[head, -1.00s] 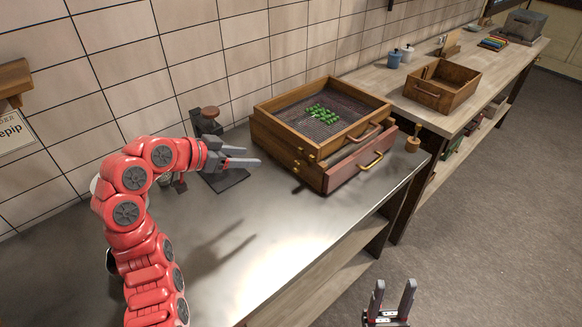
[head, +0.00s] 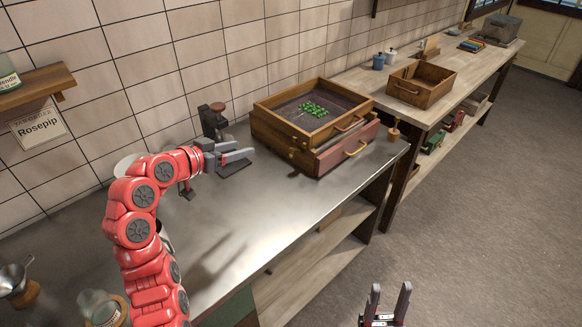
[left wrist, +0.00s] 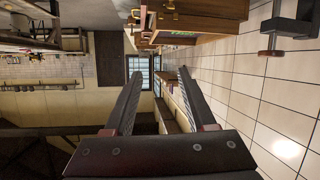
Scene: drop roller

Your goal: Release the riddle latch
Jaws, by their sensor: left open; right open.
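The riddle (head: 346,98) is a square wooden frame with a mesh floor and a small pile of green pieces on it. It sits on a wooden box with a red-brown drawer (head: 340,155) that has a brass handle. Small brass fittings (head: 298,146) show on the stack's near left corner; I cannot tell which is the latch. My left gripper (head: 246,159) is open and empty, left of the stack and apart from it. In the left wrist view its fingers (left wrist: 160,82) are spread, with the stack (left wrist: 205,10) at the top edge. My right gripper (head: 389,292) is open and empty, low in front of the bench.
A dark stand with a brown knob (head: 217,107) is behind my left gripper. The metal bench top (head: 270,210) is clear in front of the stack. A wooden-handled tool (head: 394,130) is by its right side. An open wooden box (head: 423,84) stands on the farther bench.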

